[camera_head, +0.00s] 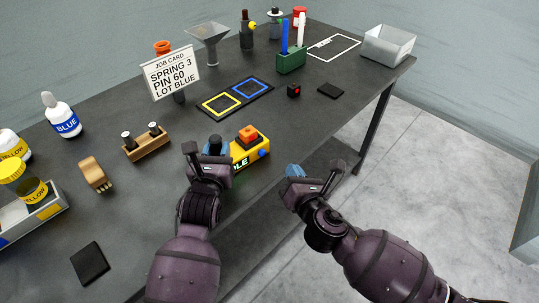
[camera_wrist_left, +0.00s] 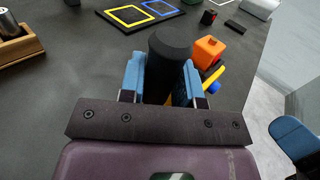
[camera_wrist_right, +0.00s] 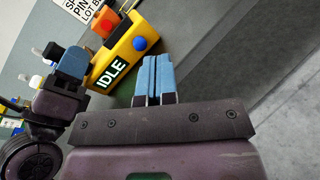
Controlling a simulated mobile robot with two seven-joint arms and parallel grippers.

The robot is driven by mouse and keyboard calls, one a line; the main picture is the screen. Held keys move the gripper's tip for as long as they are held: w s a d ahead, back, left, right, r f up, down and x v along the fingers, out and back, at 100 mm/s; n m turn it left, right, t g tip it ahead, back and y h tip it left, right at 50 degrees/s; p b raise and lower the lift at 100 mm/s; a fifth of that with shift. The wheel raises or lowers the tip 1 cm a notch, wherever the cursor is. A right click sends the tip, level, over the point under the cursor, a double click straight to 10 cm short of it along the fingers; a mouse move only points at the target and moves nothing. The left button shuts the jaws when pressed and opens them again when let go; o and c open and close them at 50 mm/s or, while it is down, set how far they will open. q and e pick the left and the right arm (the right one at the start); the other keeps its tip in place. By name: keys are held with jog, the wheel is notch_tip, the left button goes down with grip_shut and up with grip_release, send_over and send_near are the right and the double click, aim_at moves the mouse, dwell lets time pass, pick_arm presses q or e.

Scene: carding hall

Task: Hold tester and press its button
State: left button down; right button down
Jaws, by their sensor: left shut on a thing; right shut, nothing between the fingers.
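The tester (camera_head: 257,145) is a yellow box near the table's front edge, with an orange block on top, a blue button (camera_head: 262,153) and a display whose visible letters end in "LE". In the right wrist view the tester (camera_wrist_right: 124,47) shows "IDLE" on green and the blue button (camera_wrist_right: 140,44). My left gripper (camera_head: 214,150) is shut on the tester's dark upright handle (camera_wrist_left: 170,62), its blue fingers on either side. My right gripper (camera_head: 296,171) is shut and empty, apart from the tester, beyond the table's front edge. In the right wrist view its fingertips (camera_wrist_right: 155,62) are just below the button.
A job card (camera_head: 171,75) stands behind, near a mat (camera_head: 235,98) with yellow and blue squares. A wooden block with pins (camera_head: 146,142) and a brush (camera_head: 94,174) lie left. A green pen holder (camera_head: 291,62) and grey bin (camera_head: 388,45) are further back. Floor is free at right.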

aim_at(263, 152)
jog(key=s+d+n+g+y, duration=0.1)
jog(key=n, duration=0.2)
jog(key=s+d+n+g+y, duration=0.1)
jog(key=s+n+y, duration=0.1)
jog(key=n, duration=0.1)
jog(key=s+d+n+g+y, duration=0.1)
jog(key=n, duration=0.2)
jog(key=shift+s+r+y, duration=0.3)
jog(key=shift+s+r, duration=0.1)
jog(key=shift+w+a, duration=0.1)
jog(key=shift+a, duration=0.05)
jog(key=x, duration=1.4)
jog(key=shift+w+a, duration=0.4)
jog(key=shift+w, duration=0.1)
pick_arm(q)
jog(key=shift+s+d+r, duration=0.15)
jog(key=shift+s+d, duration=0.05)
jog(key=shift+d, duration=0.1)
pick_arm(e)
jog(key=shift+r, duration=0.1)
